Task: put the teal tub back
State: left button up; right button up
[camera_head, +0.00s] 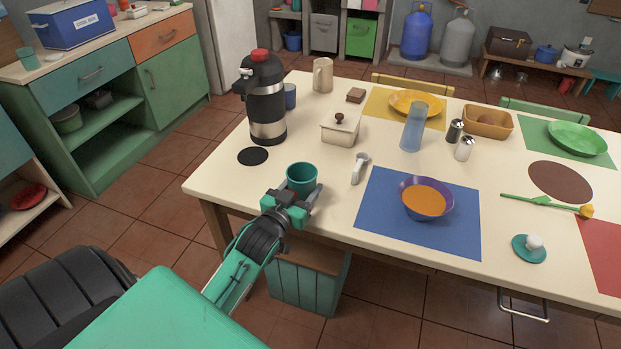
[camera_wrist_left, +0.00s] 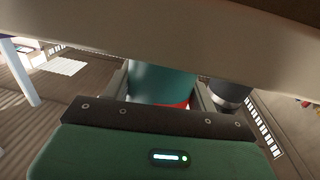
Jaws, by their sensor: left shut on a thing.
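The teal tub (camera_head: 302,174) is an open-topped round cup near the front left edge of the cream table. My left gripper (camera_head: 293,199) is shut on it from the near side. In the left wrist view the tub (camera_wrist_left: 160,80) sits between the two fingers, with a red patch low on it. A pale surface hides its upper part there. I cannot tell whether its base touches the table. A black round mat (camera_head: 253,156) lies bare on the table to the left of the tub. My right gripper is not in view.
A black and steel flask (camera_head: 265,105) stands behind the black mat. A white-handled utensil (camera_head: 359,168) lies right of the tub. Beyond it are a blue placemat (camera_head: 384,217) and a purple bowl (camera_head: 426,198). A cream lidded pot (camera_head: 340,130) stands behind. Table between mat and tub is clear.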

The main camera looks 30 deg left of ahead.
aim_at(311, 178)
pick_arm(q)
jog(key=w, duration=0.4)
jog(key=shift+w+a, duration=0.2)
jog(key=shift+w, duration=0.15)
jog(key=shift+s+f, duration=0.1)
jog(key=shift+f, duration=0.35)
jog(key=o, duration=1.3)
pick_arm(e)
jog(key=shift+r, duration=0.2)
pick_arm(q)
jog(key=shift+o, duration=0.2)
